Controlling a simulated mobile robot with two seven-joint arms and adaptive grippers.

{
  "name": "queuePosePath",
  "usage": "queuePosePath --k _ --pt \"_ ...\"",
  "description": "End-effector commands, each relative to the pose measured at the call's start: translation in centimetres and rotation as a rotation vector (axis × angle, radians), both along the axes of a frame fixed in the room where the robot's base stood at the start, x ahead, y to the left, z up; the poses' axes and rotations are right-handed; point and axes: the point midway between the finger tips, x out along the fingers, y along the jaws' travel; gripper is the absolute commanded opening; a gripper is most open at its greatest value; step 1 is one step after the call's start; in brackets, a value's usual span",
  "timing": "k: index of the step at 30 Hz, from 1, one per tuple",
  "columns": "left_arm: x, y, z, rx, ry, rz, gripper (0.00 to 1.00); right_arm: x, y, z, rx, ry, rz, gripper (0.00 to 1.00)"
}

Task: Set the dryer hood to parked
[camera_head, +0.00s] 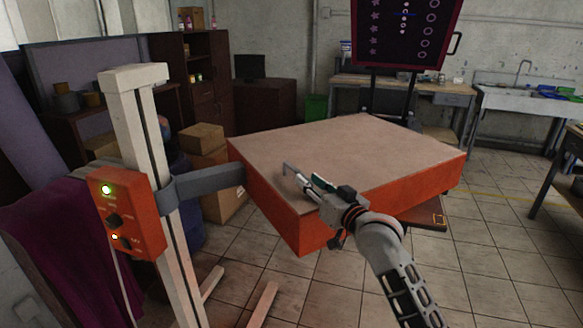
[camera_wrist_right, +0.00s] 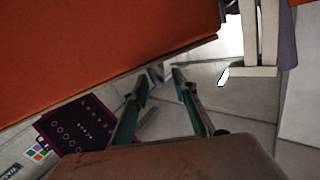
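The dryer hood (camera_head: 345,150) is a wide orange box with a beige top, joined by a grey bracket (camera_head: 210,181) to a pale post (camera_head: 150,130). An orange control box (camera_head: 127,213) on the post has knobs and two lit lamps. My right gripper (camera_head: 303,178) overlaps the hood's near edge in the head view; contact cannot be told. In the right wrist view its green fingers (camera_wrist_right: 160,80) are apart, and the hood's orange side (camera_wrist_right: 95,50) fills the upper left. A small grey metal piece near the fingertips is unclear. My left gripper is out of view.
A dark board (camera_head: 408,30) with printed shapes stands behind the hood. A dark platform (camera_head: 420,214) shows under its right side. Cardboard boxes (camera_head: 215,185) stand behind the post. Tiled floor (camera_head: 495,235) is open to the right.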

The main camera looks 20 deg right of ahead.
Motion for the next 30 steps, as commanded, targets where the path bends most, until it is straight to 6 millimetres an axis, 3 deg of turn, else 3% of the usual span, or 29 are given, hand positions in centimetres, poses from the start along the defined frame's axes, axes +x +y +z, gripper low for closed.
queuePosePath --k 15,28,30 --pt "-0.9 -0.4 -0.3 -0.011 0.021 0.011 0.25 6.5 1.6 0.1 0.001 0.0 0.0 0.28" --pt "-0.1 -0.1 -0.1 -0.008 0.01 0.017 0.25 7.3 1.8 0.0 0.0 0.0 0.0 0.28" --pt "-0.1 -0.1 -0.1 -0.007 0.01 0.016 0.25 7.3 1.8 0.0 0.0 0.0 0.0 0.09"
